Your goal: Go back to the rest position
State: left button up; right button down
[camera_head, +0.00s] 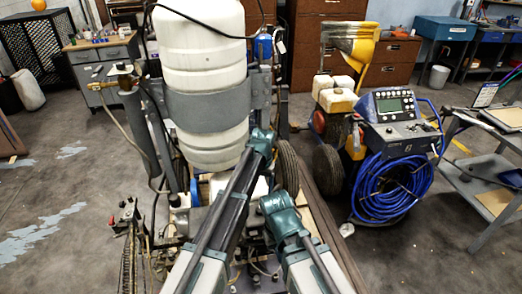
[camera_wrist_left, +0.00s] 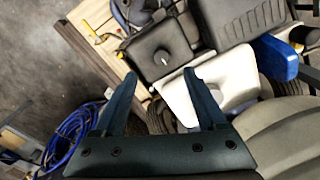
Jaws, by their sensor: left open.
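The left wrist view shows my left gripper (camera_wrist_left: 161,74) with its two dark blue-grey fingers spread apart and nothing between them. I cannot tell whether the fingers touch anything. In the head view my two grey and teal arms reach up from the bottom middle in front of the line striper with the tall white tank (camera_head: 200,85). The left gripper's fingers cannot be made out there. My right gripper's fingers do not show in either view.
A blue hose coil (camera_head: 393,190) hangs on a wheeled machine with a control panel (camera_head: 395,105) to the right. A grey cart (camera_head: 480,185) stands at the far right. A workbench (camera_head: 100,60) stands at the back left. The floor at the left is mostly clear.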

pick_arm(q)
jog(key=s+a, duration=0.3)
jog(key=s, duration=1)
jog(key=s+a, duration=0.3)
jog(key=s, duration=1.1)
jog(key=shift+r+m+y, duration=0.25)
jog(key=shift+m+y, duration=0.15)
